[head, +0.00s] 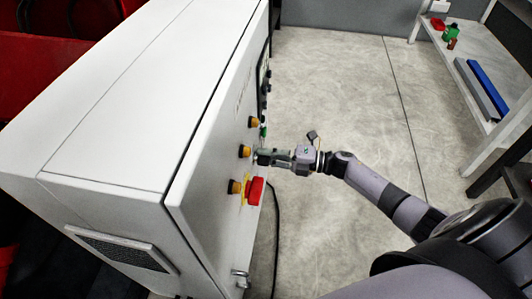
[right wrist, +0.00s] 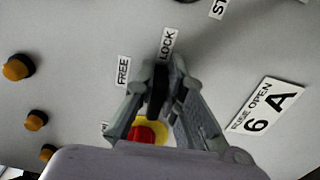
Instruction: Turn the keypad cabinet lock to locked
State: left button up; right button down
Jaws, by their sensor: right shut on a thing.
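The white keypad cabinet (head: 130,90) stands at the left in the head view, its front panel facing right. My right gripper (head: 260,157) reaches that panel from the right. In the right wrist view my right gripper (right wrist: 165,85) is closed around a dark lock knob (right wrist: 156,95). A FREE label (right wrist: 123,71) sits to the upper left of the knob and a LOCK label (right wrist: 167,44) sits just above it. The knob's upper end lies near LOCK, but the fingers hide part of it, so its exact angle is unclear. My left gripper is out of view.
A red button (head: 255,190) on a yellow plate sits below my right gripper, and orange buttons (head: 244,151) line the panel. A black cable (head: 276,230) hangs to the floor. A bench (head: 470,70) with small items stands at the right; open floor lies between.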

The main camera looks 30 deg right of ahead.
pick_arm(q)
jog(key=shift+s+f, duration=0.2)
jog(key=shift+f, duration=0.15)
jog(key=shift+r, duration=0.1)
pick_arm(e)
jog(key=c, duration=1.7)
grip_release()
jog(key=shift+o, duration=0.2)
jog(key=shift+d, duration=0.1)
jog(key=v, duration=1.2)
jog(key=shift+f+m, duration=0.1)
jog(key=shift+m, duration=0.2)
